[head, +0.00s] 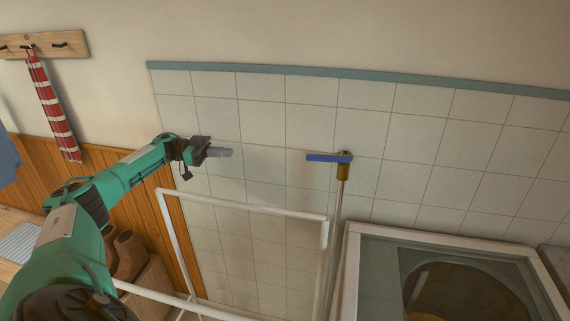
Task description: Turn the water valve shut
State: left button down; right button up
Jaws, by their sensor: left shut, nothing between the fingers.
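The water valve has a blue lever handle (324,158) on a brass body (343,171) at the top of a grey vertical pipe (338,215). The lever lies crosswise to the pipe, with its free end toward the left. My left gripper (222,153) is shut and empty. It is to the left of the lever, at about the same height in the picture, with a clear gap between them. My right gripper is not in the head view.
A white tube rack (245,207) stands below, between my left arm and the pipe. A white-framed machine with a glass top (375,262) is at the lower right. A striped towel (53,108) hangs from a peg rail (75,44) at the left.

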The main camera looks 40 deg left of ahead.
aim_at(343, 159)
jog(key=k+j, duration=0.15)
jog(key=j, duration=0.2)
jog(key=k+j, duration=0.15)
jog(key=j, duration=0.25)
jog(key=k+j, duration=0.15)
jog(key=j, duration=0.2)
jog(key=k+j, duration=0.15)
jog(key=j, duration=0.25)
jog(key=k+j, duration=0.15)
jog(key=j, duration=0.2)
